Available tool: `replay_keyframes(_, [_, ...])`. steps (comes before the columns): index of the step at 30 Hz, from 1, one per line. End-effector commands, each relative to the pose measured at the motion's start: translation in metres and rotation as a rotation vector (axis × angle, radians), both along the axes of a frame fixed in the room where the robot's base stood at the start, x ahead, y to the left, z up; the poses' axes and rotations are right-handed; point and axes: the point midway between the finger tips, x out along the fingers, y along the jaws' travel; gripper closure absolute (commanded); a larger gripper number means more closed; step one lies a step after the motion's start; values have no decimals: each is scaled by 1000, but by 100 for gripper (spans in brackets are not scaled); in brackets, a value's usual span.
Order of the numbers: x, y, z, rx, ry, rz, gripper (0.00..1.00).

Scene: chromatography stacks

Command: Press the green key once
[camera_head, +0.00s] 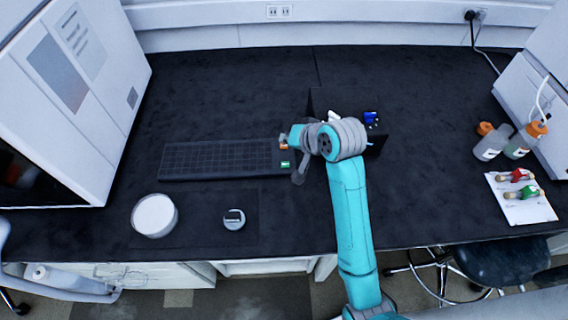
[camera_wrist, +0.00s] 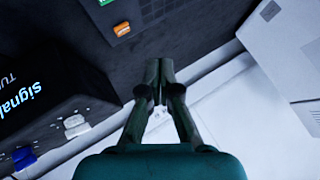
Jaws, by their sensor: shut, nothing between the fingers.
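The green key (camera_head: 285,164) is a small bright square at the right end of a long black panel (camera_head: 215,161). At the upper edge of the wrist view the green key (camera_wrist: 104,2) shows only in part. An orange key (camera_head: 283,146) sits just beyond it and also shows in the wrist view (camera_wrist: 122,29). The height of the fingertips above the panel cannot be told.
A black box with glowing "signal" lettering (camera_wrist: 20,105) stands right of the panel, with blue (camera_head: 371,117) and white knobs. A white round container (camera_head: 154,215) and a small round device (camera_head: 234,219) are in front. Bottles (camera_head: 491,142) and a white sheet (camera_head: 522,207) lie right.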

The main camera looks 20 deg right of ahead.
Motion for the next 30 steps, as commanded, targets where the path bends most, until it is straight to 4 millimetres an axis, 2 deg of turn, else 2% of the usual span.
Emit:
replay_keyframes(7, [0,0,-10,0,1,1,100])
replay_keyframes(21, [-1,0,-66,0,2,1,100])
replay_keyframes(30, [0,0,-86,-1,0,1,100])
